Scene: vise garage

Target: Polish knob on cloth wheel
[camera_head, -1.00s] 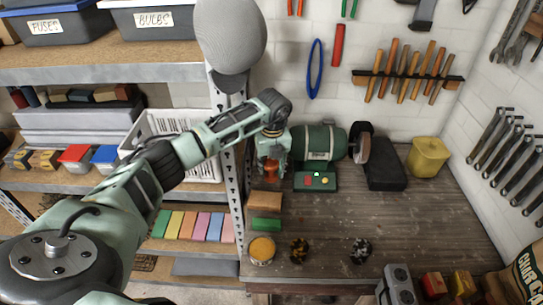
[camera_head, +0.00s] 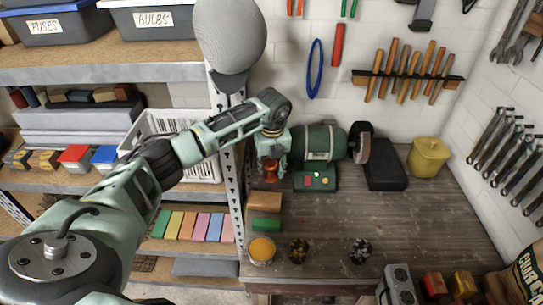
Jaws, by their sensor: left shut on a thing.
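My left gripper (camera_head: 271,157) is shut on a small copper-orange knob (camera_head: 271,173), which shows below the fingers. They are over the back left of the workbench, at the left end of a green bench motor (camera_head: 320,144). The cloth wheel on that end is hidden behind my gripper, so I cannot tell whether the knob touches it. A greyish wheel (camera_head: 362,146) shows on the motor's right end. My right gripper is not in view.
A dark block (camera_head: 386,165) and a yellow bin (camera_head: 428,158) stand at the back right. The middle of the bench (camera_head: 360,210) is clear.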

